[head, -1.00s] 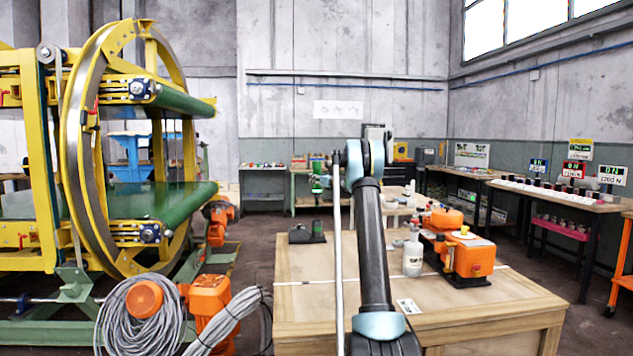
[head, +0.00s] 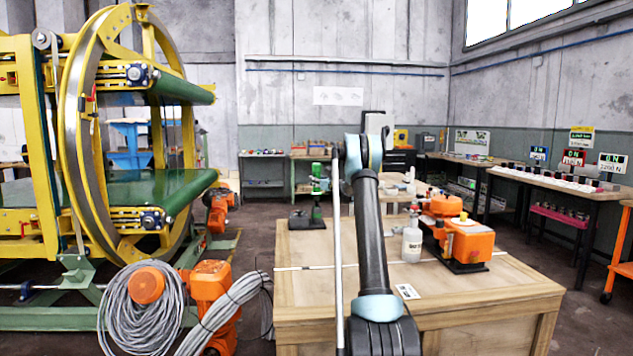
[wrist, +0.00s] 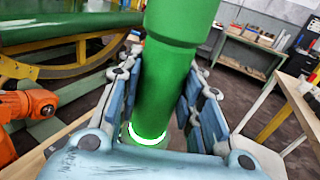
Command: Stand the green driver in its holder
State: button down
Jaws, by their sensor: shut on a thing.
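The green driver (head: 317,170) stands upright in the head view, above the far left of the wooden crate. Its dark holder (head: 300,221) sits on the crate top directly below it. My gripper (wrist: 163,88) is shut around the driver's green body (wrist: 165,70) in the wrist view, with blue finger pads on both sides. A bright ring shows on the driver near the palm. The holder is not visible in the wrist view.
On the wooden crate (head: 340,283), a white bottle (head: 412,243) and an orange machine (head: 462,242) stand to the right. The large yellow ring machine (head: 75,130) and coiled grey cable (head: 150,315) are at left. The crate's front left is mostly clear.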

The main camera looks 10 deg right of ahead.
aim_at(319, 194)
jog(key=shift+f, duration=3.25)
jog(key=c, duration=1)
grip_release()
jog(key=shift+c, duration=0.2)
jog(key=shift+f, duration=0.1)
